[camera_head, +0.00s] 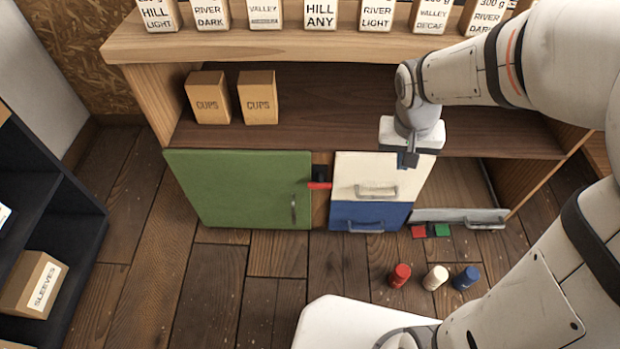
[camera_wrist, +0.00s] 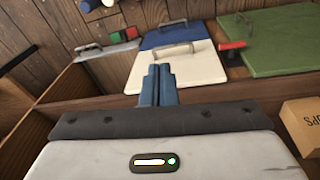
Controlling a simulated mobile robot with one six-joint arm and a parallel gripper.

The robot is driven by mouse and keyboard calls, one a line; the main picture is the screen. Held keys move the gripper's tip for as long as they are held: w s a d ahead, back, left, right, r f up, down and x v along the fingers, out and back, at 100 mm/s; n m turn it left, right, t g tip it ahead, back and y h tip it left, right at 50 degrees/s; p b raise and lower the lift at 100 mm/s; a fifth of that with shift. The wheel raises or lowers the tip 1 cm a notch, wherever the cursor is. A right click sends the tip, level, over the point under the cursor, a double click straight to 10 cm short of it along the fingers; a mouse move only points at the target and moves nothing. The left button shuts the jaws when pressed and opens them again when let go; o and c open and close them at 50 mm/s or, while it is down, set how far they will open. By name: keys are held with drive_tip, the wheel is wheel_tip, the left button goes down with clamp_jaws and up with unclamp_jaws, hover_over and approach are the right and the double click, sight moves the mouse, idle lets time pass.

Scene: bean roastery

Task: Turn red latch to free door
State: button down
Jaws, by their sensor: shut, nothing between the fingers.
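The green door (camera_head: 240,190) is closed at the left of the cabinet, with an upright handle near its right edge. The red latch (camera_head: 319,185) sits on a dark mount right of that door and lies level, its left end at the door's edge. It also shows in the wrist view (camera_wrist: 232,46), beside the green door (camera_wrist: 272,40). My gripper (camera_head: 408,161) is shut and empty, in front of the upper right of the white drawer and right of the latch, apart from it. Its blue fingers (camera_wrist: 158,72) point toward the white drawer in the wrist view.
The white drawer (camera_head: 371,172) and blue drawer (camera_head: 345,216) are right of the latch. A grey panel (camera_head: 440,215) with a handle stands low at right. Red (camera_head: 400,274), white (camera_head: 435,278) and blue (camera_head: 466,277) canisters stand on the floor. Two cup boxes (camera_head: 258,98) sit on the shelf.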

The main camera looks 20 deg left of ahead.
drive_tip(key=s+d+r+m+y, duration=0.1)
drive_tip(key=s+d+r, duration=0.2)
drive_tip(key=s+d, duration=0.5)
drive_tip(key=s, duration=0.3)
drive_tip(key=shift+s+d+r, duration=0.2)
drive_tip(key=shift+s+d, duration=0.15)
